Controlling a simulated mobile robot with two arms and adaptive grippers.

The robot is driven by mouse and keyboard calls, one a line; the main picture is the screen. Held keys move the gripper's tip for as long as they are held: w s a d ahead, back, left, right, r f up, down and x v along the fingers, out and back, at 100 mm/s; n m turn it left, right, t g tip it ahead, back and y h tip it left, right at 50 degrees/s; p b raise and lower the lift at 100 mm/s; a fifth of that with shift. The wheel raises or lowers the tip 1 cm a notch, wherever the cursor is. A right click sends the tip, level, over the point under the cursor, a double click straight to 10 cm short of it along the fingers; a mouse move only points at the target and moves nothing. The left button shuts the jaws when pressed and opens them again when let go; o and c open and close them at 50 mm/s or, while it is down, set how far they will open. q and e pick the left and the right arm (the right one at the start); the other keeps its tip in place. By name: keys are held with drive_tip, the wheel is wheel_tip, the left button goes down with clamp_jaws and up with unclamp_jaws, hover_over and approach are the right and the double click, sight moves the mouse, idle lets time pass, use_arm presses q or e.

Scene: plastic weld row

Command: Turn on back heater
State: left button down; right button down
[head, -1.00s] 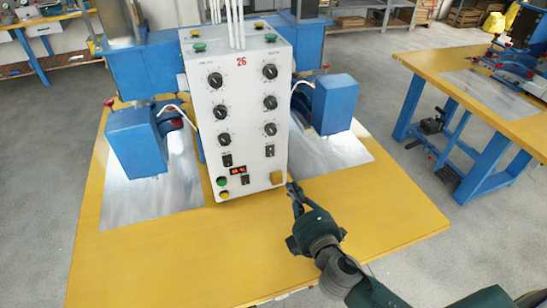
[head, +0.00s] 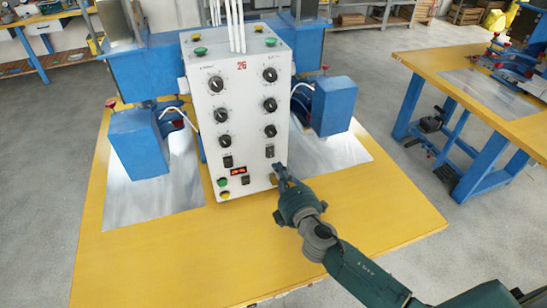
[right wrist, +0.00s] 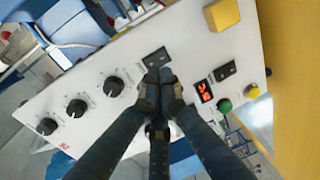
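The white control box (head: 237,115) stands on the yellow table, with two columns of black knobs and dark switches below them. A dark switch (head: 270,151) sits under the right column; it also shows in the right wrist view (right wrist: 157,57). Another switch (head: 227,161) sits under the left column, and a third (head: 245,180) is beside the red display. The labels are too small to read. My right gripper (head: 279,168) is at the box's lower right front, its fingertips (right wrist: 160,86) together and empty, close below the right switch. Contact is not clear. My left gripper is out of view.
A yellow block (right wrist: 222,14) and green button (right wrist: 224,106) are on the panel near the right gripper. Blue welding units (head: 333,104) flank the box over metal plates. The yellow tabletop (head: 170,255) in front is clear.

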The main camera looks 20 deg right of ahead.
sight(270, 155)
drive_tip(key=shift+w+a+f, duration=0.1)
drive_tip(key=shift+w+f, duration=0.1)
drive_tip(key=shift+w, duration=1.15)
drive_tip(key=shift+w+f, duration=0.15)
drive_tip(key=shift+w, duration=1.15)
